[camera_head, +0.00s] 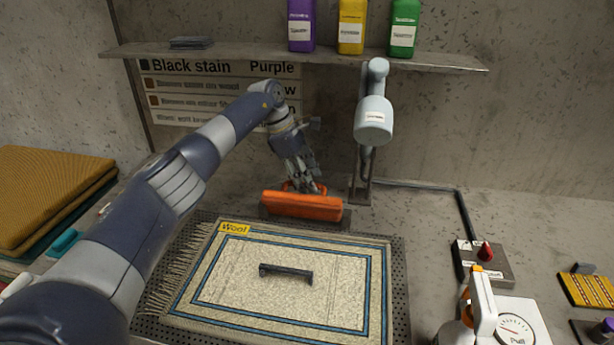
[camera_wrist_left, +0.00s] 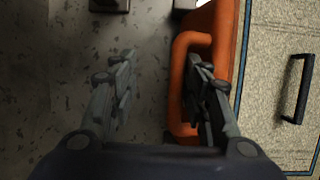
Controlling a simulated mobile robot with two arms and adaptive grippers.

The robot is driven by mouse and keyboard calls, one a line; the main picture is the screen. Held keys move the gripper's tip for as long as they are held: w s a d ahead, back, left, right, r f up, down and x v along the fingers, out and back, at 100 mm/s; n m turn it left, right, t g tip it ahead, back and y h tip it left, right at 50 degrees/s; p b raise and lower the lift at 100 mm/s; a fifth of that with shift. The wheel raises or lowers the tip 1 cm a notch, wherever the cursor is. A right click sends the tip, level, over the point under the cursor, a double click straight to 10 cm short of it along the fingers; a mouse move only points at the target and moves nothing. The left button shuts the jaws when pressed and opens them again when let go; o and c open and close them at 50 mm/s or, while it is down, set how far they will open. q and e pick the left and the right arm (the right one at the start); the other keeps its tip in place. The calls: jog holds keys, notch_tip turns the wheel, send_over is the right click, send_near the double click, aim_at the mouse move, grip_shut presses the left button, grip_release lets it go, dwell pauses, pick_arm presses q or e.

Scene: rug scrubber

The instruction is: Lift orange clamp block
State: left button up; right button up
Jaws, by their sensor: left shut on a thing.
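The orange clamp block (camera_head: 305,206) is a long bar with a loop handle, lying along the far edge of the rug board. My left gripper (camera_head: 303,182) reaches down to it from behind and is shut on its handle. In the left wrist view, one finger of the gripper (camera_wrist_left: 160,90) passes through the loop of the orange block (camera_wrist_left: 180,85), and the other is on the outer side over the counter. The fingers partly hide the handle. My right gripper is not in view.
A cream rug (camera_head: 240,290) labelled Wool, with a black handle (camera_head: 286,272), lies on a perforated board (camera_head: 399,290). A grey lamp-like fixture (camera_head: 374,120) stands behind. Bottles (camera_head: 351,25) sit on the shelf (camera_head: 430,62). A white gauge device (camera_head: 515,325) stands at right, folded cloths (camera_head: 45,195) at left.

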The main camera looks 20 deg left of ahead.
pick_arm(q)
jog(key=v, duration=1.2)
jog(key=shift+f, duration=0.1)
